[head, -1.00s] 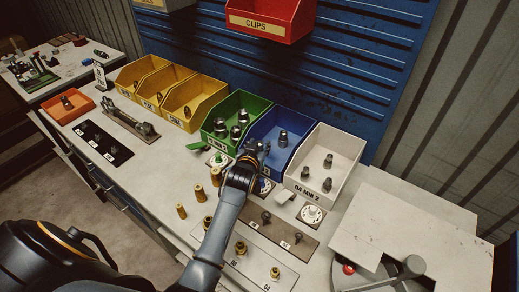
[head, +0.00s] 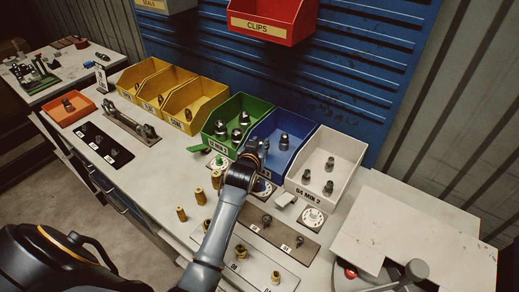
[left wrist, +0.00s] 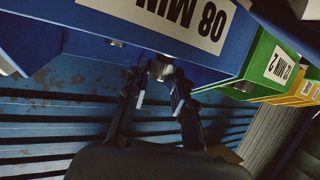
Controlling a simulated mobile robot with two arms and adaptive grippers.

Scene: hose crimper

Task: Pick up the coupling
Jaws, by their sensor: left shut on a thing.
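My left gripper (head: 257,153) is over the front part of the blue bin (head: 290,123). In the left wrist view its two dark fingers (left wrist: 160,88) are closed around a small metal coupling (left wrist: 160,68), of which only the shiny end shows. Another dark metal coupling (head: 283,141) stands in the blue bin, to the right of the gripper. The gripper hides part of the bin's front. My right gripper is not in view.
Brass fittings (head: 182,213) stand on the bench in front. A red clips bin (head: 270,20) hangs above. A crimper handle (head: 415,270) is at the lower right.

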